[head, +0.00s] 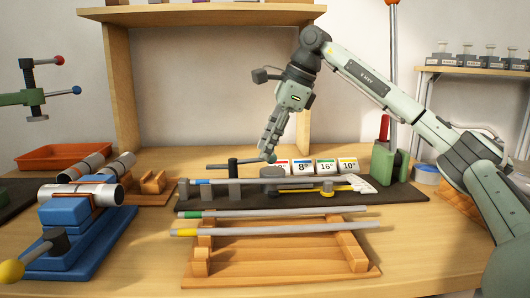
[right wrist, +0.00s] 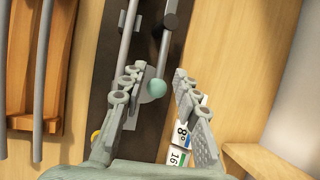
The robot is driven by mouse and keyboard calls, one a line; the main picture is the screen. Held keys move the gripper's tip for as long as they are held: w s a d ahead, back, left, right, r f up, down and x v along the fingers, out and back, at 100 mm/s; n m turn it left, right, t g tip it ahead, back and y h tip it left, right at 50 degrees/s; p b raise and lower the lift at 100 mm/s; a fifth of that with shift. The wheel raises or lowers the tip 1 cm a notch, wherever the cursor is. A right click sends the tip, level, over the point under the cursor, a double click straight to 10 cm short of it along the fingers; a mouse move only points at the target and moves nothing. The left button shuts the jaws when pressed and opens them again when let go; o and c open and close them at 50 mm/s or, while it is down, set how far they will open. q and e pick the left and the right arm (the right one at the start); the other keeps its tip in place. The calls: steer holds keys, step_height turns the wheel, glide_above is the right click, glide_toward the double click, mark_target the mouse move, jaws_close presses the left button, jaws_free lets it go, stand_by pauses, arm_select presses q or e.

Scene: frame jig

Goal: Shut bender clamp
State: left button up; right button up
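The bender stands on a dark base plate (head: 405,193) in the middle of the bench. A grey tube with a blue band (head: 203,182) lies along its grey supports. The clamp lever (head: 217,167) runs from a dark post to a teal ball knob, which shows in the right wrist view (right wrist: 156,87). My right gripper (head: 268,152) points down at the knob end. In the right wrist view its fingers (right wrist: 157,98) are apart, with the knob between them; I see a gap to the right finger, but cannot tell contact on the left. My left gripper is not in view.
A wooden rack (head: 357,262) with two grey tubes stands in front. A blue fixture (head: 80,240) is at left. Number cards (head: 326,167) stand behind the bender. A green block (head: 385,165) with a red handle and tall post stands at right.

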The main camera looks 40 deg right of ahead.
steer(key=shift+x, duration=1.1)
steer(key=shift+c, duration=0.4)
jaws_close()
